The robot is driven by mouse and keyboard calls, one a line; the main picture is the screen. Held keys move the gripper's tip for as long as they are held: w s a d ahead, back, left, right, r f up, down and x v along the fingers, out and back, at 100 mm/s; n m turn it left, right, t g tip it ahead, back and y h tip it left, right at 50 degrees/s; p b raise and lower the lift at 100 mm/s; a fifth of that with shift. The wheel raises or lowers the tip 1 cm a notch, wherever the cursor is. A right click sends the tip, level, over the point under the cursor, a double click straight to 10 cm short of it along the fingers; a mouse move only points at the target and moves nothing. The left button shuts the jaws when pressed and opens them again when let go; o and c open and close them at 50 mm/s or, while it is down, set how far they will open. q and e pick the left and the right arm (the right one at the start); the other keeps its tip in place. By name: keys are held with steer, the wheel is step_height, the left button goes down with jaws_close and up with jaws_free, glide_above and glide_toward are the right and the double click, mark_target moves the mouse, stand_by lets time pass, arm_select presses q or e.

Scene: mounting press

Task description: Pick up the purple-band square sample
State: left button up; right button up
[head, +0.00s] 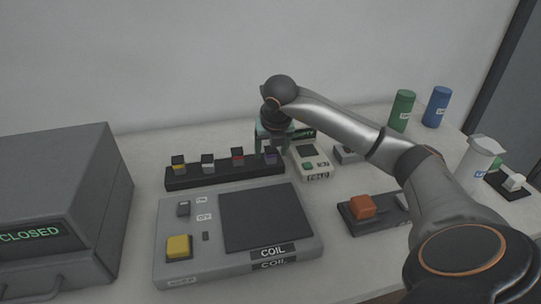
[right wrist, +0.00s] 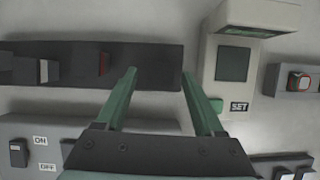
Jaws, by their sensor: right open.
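The purple-band square sample (head: 270,155) stands at the right end of a dark rack (head: 222,178) in the head view. My right gripper (head: 265,138) is just behind and above that end, its green finger showing and the rest partly hidden. In the right wrist view the right gripper (right wrist: 160,74) is open, its two green fingers spread over the right end of the rack (right wrist: 75,84). I cannot make out the purple band between them there; the dark sample blends into the rack. My left gripper is not in view.
Yellow-, white- and red-band samples (head: 238,154) stand left along the rack. A small white device (head: 311,165) with a screen is close right of the gripper. A grey COIL unit (head: 180,270) lies in front, and a closed grey box (head: 60,200) stands left.

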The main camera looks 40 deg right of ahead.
steer(key=shift+w+d+f, duration=0.1)
steer(key=shift+f, duration=0.25)
steer(key=shift+c, duration=0.2)
jaws_close()
steer(key=shift+r, duration=0.1)
